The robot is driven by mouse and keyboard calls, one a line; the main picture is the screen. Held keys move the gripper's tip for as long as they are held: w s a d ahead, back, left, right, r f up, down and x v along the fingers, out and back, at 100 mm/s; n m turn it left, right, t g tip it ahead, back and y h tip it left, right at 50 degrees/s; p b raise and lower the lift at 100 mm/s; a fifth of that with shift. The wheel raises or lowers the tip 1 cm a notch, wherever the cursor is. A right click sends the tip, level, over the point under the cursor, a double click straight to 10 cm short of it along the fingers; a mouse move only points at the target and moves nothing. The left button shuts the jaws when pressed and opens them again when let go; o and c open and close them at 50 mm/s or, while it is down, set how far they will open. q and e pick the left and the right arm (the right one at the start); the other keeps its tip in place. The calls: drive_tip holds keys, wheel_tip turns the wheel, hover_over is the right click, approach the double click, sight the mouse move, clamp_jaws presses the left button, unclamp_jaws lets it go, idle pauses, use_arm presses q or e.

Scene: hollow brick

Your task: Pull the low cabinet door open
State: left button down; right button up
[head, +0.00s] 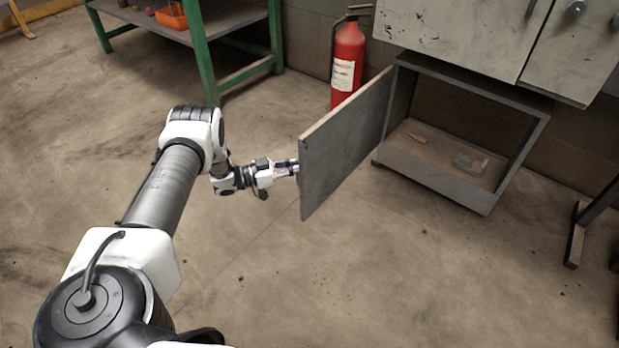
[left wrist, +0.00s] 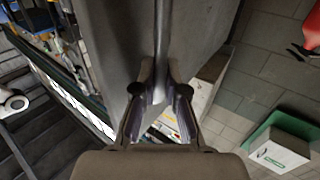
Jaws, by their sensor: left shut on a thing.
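The low cabinet (head: 452,185) stands at the right in the head view, its front uncovered and its inside visible. Its grey door (head: 345,145) is swung wide open toward the left, its free edge near me. My left gripper (head: 290,168) is at that free edge, shut on the door. In the left wrist view, the fingers of my left gripper (left wrist: 160,88) close on a narrow part of the grey door (left wrist: 120,40). Whether this is a handle or the bare edge I cannot tell. My right gripper is not in view.
A red fire extinguisher (head: 347,58) stands by the wall behind the door. A wall-side grey cabinet (head: 465,35) overhangs the low one. A green-framed bench (head: 200,60) is at back left. The floor is clear.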

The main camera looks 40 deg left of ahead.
use_arm(q)
drive_tip(key=shift+w+a, duration=0.15)
drive_tip(key=shift+a, duration=0.85)
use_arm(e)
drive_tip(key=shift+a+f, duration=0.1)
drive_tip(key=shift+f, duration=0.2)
use_arm(q)
drive_tip(key=c, duration=1.2)
unclamp_jaws()
drive_tip(key=v, duration=1.2)
